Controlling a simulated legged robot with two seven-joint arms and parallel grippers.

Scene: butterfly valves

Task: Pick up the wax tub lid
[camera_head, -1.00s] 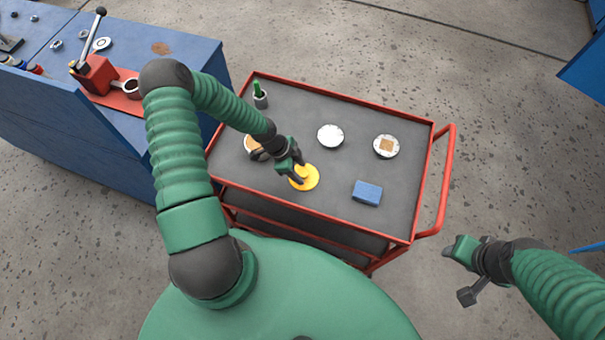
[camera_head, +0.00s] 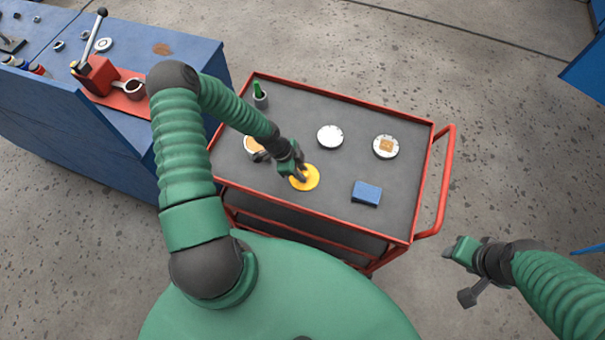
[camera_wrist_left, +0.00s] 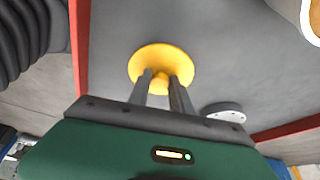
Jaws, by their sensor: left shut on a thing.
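The wax tub lid (camera_head: 308,180) is a yellow disc with a raised knob, near the front edge of the cart top. It also shows in the left wrist view (camera_wrist_left: 150,57), where the fingers reach to its knob. My left gripper (camera_head: 299,174) is shut on the knob of the lid; its fingertips show in the left wrist view (camera_wrist_left: 161,84). I cannot tell whether the lid touches the cart top. A round tub with orange-tan contents (camera_head: 254,147) stands just left of the gripper, partly hidden by it. My right gripper (camera_head: 455,268) hangs right of the cart; its jaw state is unclear.
The grey cart top with red rim (camera_head: 340,94) also holds a white disc (camera_head: 330,136), a pale round piece with a tan square (camera_head: 385,146), a blue block (camera_head: 367,193) and a cup with a green item (camera_head: 260,95). A blue bench (camera_head: 190,52) stands left.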

